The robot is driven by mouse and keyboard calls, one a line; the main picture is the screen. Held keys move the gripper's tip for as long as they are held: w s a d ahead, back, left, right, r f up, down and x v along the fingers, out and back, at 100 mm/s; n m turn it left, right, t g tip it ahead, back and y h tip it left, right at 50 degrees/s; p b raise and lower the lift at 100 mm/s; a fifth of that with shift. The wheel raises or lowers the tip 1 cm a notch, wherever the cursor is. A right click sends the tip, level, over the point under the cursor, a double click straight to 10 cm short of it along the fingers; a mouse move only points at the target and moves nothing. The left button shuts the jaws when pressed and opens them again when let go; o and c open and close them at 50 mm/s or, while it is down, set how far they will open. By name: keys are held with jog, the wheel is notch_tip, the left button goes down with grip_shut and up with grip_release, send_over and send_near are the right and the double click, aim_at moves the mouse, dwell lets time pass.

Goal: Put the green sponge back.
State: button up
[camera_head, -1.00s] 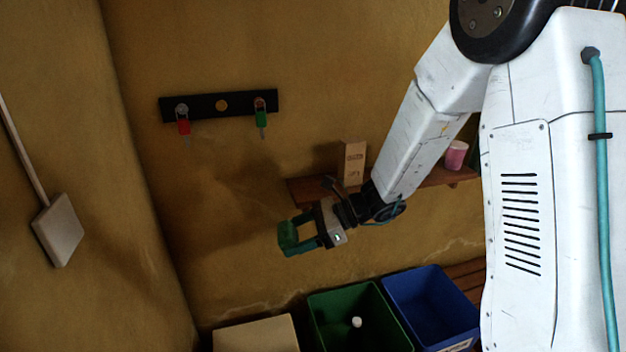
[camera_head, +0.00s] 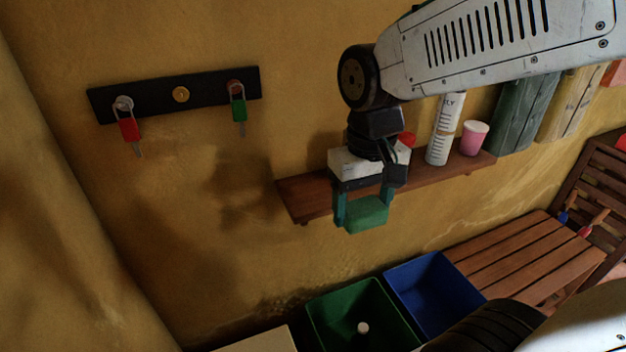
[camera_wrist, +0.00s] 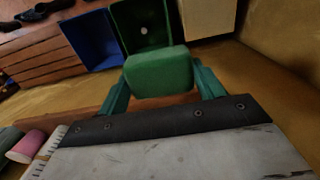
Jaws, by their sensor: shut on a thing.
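The green sponge (camera_head: 362,215) is held between the two teal fingers of my gripper (camera_head: 363,208). My gripper points down, in front of the wooden wall shelf (camera_head: 305,195) in the head view. In the wrist view the sponge (camera_wrist: 159,72) sits between the fingertips of my gripper (camera_wrist: 160,82), with the green bin (camera_wrist: 128,30) beyond it. The part of the shelf behind my gripper is hidden.
A white labelled cylinder (camera_head: 444,130) and a pink cup (camera_head: 474,138) stand on the shelf's right part. A green bin (camera_head: 320,316), a blue bin (camera_head: 425,283) and a slatted wooden bench (camera_head: 520,255) are below. A black key rack (camera_head: 155,98) hangs at left.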

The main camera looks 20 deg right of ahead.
send_over(319, 192)
jog(key=shift+f, duration=2.5)
jog(key=o, duration=0.7)
jog(key=shift+o, duration=0.2)
jog(key=shift+r, duration=0.1)
notch_tip(319, 192, up, 12)
jog(key=shift+t, duration=0.4)
jog(key=s, duration=0.4)
jog(key=s+d, duration=0.1)
jog(key=s, duration=0.4)
jog(key=s+d, duration=0.1)
jog(key=s, duration=0.3)
jog(key=shift+s+r, duration=0.15)
jog(key=shift+s, duration=0.25)
jog(key=s+d+f, duration=0.1)
jog(key=s+f, duration=0.3)
jog(key=s, duration=0.6)
jog(key=shift+s+f+t, duration=0.1)
jog(key=shift+t, duration=0.2)
